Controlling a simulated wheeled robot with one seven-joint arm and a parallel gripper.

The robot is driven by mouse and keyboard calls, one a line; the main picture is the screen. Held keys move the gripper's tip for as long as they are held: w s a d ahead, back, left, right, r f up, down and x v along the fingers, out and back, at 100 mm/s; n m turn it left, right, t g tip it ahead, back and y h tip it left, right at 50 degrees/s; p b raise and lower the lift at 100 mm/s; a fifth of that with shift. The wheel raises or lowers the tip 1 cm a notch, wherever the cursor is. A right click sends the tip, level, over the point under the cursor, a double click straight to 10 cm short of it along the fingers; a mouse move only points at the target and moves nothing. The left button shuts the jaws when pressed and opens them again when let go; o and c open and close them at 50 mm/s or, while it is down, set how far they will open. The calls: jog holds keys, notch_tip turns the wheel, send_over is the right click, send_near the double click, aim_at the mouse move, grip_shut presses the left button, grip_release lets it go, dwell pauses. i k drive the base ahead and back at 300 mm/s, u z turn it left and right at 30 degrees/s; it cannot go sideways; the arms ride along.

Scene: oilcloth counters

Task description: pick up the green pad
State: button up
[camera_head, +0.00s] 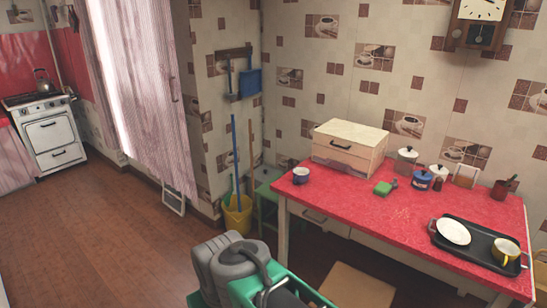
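The green pad (382,188) is a small bright green block lying flat on the red oilcloth table (340,212), left of the middle of the tabletop's back part. A small grey item sits against or just behind its right end; I cannot tell if they touch. Green and grey parts of my own body and arm show at the bottom centre, below and left of the table and well apart from the pad. The fingers of my gripper cannot be made out.
A black tray (478,250) holds a plate and yellow mug. A stool (358,285) stands before the table.

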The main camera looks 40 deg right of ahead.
aim_at(382, 189)
jog(key=i, duration=1.6)
jog(key=z, duration=0.7)
jog(key=i, duration=0.95)
jog(key=z, duration=1.45)
jog(key=i, duration=0.6)
jog(key=z, duration=0.35)
